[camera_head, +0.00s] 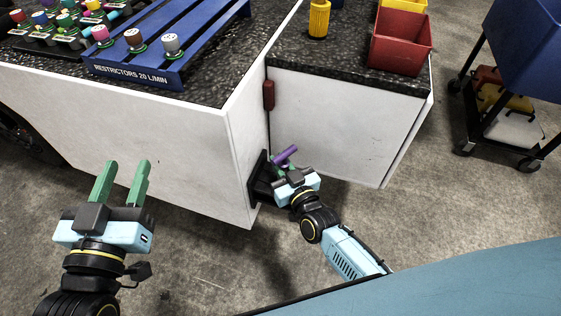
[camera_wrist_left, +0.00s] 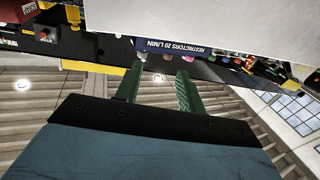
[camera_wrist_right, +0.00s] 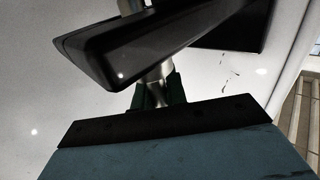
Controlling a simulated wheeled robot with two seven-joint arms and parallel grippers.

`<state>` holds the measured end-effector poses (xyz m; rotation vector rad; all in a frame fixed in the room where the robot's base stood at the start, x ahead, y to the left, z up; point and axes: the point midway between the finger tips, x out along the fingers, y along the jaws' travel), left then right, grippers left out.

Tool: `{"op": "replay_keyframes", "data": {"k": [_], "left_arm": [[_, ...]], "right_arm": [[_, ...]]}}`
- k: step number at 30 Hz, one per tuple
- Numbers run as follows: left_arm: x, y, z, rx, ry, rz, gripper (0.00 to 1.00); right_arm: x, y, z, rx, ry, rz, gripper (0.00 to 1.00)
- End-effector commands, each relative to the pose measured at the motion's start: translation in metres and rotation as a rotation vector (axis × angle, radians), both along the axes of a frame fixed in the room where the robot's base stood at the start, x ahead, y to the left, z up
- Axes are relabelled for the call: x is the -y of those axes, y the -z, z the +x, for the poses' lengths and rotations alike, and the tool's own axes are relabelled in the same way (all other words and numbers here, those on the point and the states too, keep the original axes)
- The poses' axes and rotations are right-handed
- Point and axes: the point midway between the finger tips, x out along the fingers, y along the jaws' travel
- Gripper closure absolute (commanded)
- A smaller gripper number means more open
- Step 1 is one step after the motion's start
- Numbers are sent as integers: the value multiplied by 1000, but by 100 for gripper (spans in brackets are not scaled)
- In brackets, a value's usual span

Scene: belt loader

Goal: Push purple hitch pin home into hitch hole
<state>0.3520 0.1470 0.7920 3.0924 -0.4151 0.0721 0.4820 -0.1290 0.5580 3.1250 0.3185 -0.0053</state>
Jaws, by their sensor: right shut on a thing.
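The purple hitch pin (camera_head: 285,155) shows its purple head just above my right gripper (camera_head: 278,171), at the black hitch bracket (camera_head: 256,185) on the white cabinet's corner. My right gripper is shut on the pin. In the right wrist view, a silver shaft (camera_wrist_right: 154,87) stands between the green fingers, against the black hitch (camera_wrist_right: 165,42). Metal also shows on the hitch's far side. The hole itself is hidden, so I cannot tell how deep the pin sits. My left gripper (camera_head: 121,178) is open and empty, out in front of the white cabinet.
The white cabinet (camera_head: 130,130) has a dark speckled top with a blue restrictor rack (camera_head: 165,72) and several coloured fittings. A red bin (camera_head: 400,45) and a yellow container (camera_head: 319,18) stand on the right section. A cart (camera_head: 520,130) stands at the far right. The concrete floor in front is clear.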

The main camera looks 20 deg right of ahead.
Motion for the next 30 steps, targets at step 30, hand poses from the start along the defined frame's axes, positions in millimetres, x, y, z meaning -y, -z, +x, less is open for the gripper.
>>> {"op": "replay_keyframes", "data": {"k": [30], "left_arm": [[3,-26,-3,156,9,-47,61]], "right_arm": [[0,8,0,2,0,0,100]]}}
